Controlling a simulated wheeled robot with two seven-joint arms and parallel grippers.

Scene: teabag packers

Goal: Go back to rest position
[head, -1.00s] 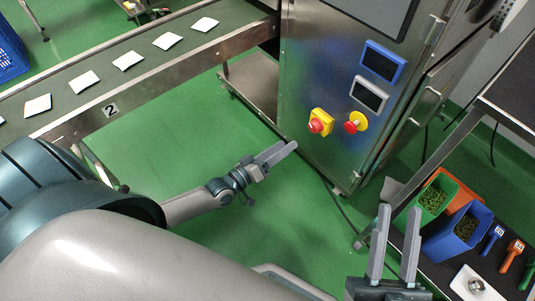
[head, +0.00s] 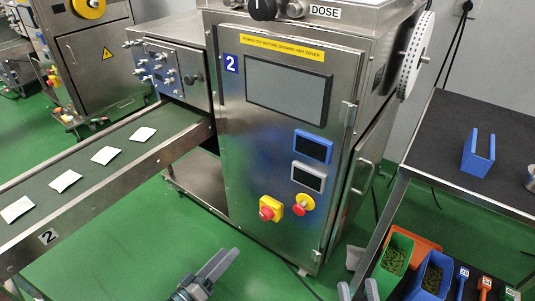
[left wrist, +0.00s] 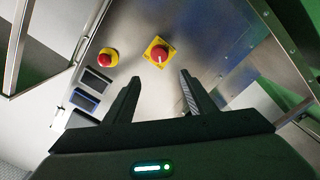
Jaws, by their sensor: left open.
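My left gripper (head: 213,268) is at the bottom centre of the head view, above the green floor and in front of the steel packing machine (head: 250,145). In the left wrist view its two dark fingers (left wrist: 160,98) stand apart with nothing between them. The machine's red knob on a yellow plate (left wrist: 159,53) shows beyond them. My right gripper (head: 357,290) shows only its two grey fingertips at the bottom edge of the head view. They stand apart, and no object shows between them. The rest of that gripper is cut off.
A conveyor (head: 118,178) with several white teabags runs to the machine at left. At right stands a dark-topped table (head: 470,130) with a blue holder (head: 478,153). Its lower shelf has a green bin (head: 397,254), a blue bin (head: 430,276) and handled tools. Green floor lies between.

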